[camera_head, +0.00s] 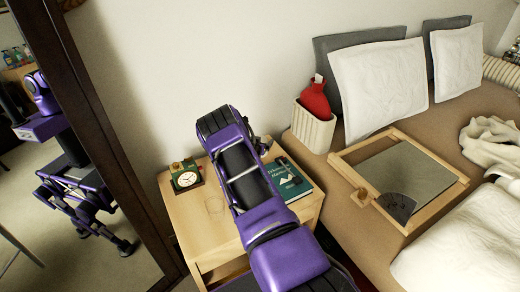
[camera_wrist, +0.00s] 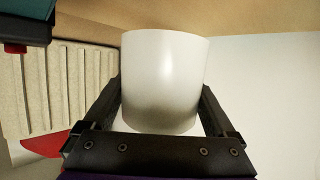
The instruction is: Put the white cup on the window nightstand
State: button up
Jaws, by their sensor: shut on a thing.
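The white cup (camera_wrist: 165,75) fills the middle of the wrist view. My gripper (camera_wrist: 162,92) is shut on it, with one dark finger on each side. In the head view my purple arm reaches over a light wood nightstand (camera_head: 186,222) and hides the cup and most of my gripper. I cannot tell whether this is the window nightstand, as no window shows.
On the nightstand are a clock (camera_head: 186,178) and a green book (camera_head: 287,181). A ribbed bin (camera_head: 312,128) with a red hot-water bottle (camera_head: 315,98) stands behind. A framed tray (camera_head: 440,172) lies on the bed at right. A mirror frame (camera_head: 100,130) stands at left.

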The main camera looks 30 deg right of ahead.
jog(key=shift+f, duration=1.55)
jog(key=o, duration=1.1)
jog(key=shift+f, duration=0.15)
jog(key=shift+s+a+r, duration=0.15)
jog(key=shift+r, duration=0.15)
jog(key=p+v, duration=0.1)
jog(key=v, duration=1)
jog(key=shift+s+a+r+p, duration=0.1)
jog(key=shift+s+a+p, duration=0.1)
jog(key=shift+p, duration=0.2)
